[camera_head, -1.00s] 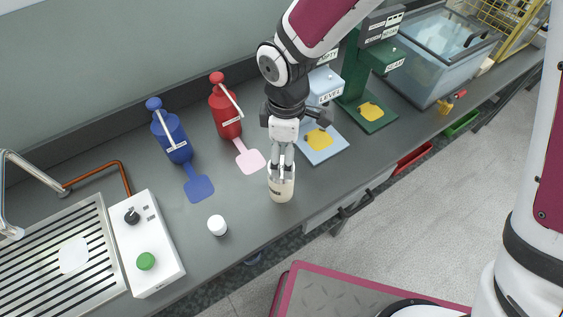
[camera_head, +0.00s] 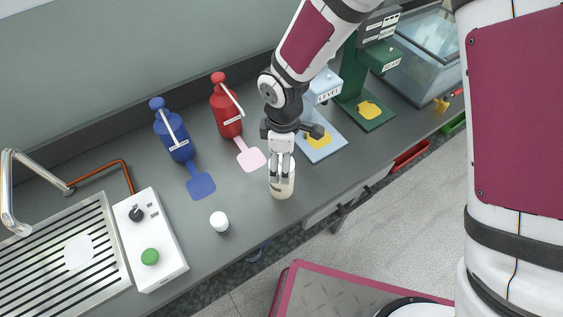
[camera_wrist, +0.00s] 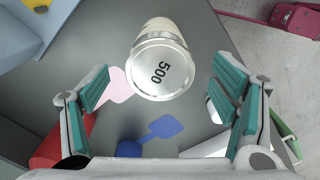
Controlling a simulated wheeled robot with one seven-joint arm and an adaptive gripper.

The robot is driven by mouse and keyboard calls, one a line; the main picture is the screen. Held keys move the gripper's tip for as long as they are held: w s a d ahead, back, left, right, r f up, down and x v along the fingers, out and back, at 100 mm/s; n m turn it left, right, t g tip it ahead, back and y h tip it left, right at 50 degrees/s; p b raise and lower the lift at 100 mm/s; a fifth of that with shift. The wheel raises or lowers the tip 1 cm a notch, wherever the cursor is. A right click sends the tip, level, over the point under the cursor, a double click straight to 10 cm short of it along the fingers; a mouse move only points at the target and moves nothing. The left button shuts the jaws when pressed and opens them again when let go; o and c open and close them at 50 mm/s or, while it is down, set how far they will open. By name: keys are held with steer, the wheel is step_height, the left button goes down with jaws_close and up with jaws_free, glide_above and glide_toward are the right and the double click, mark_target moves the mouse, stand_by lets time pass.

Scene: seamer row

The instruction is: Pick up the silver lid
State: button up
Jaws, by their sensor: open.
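The silver lid (camera_wrist: 162,72) is round and metallic, marked "500", and sits on top of a cream can (camera_head: 282,188). The can stands upright on the grey counter. In the wrist view the lid lies between my two teal-padded fingers, with a visible gap on each side. My gripper (camera_wrist: 160,82) is open and empty. In the head view my gripper (camera_head: 281,174) points down at the top of the can and hides most of the lid. I cannot tell the exact height of the fingertips relative to the lid.
A small white-capped jar (camera_head: 219,222) stands left of the can. Blue (camera_head: 172,135) and red (camera_head: 226,110) bottles stand behind it. The LEVEL station (camera_head: 323,149) and green SEAM station (camera_head: 372,116) are at right, a white control box (camera_head: 150,240) at left. The counter's front edge is close.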

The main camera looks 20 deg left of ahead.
steer(key=shift+f, duration=0.25)
stand_by(0.3)
steer(key=c, duration=0.8)
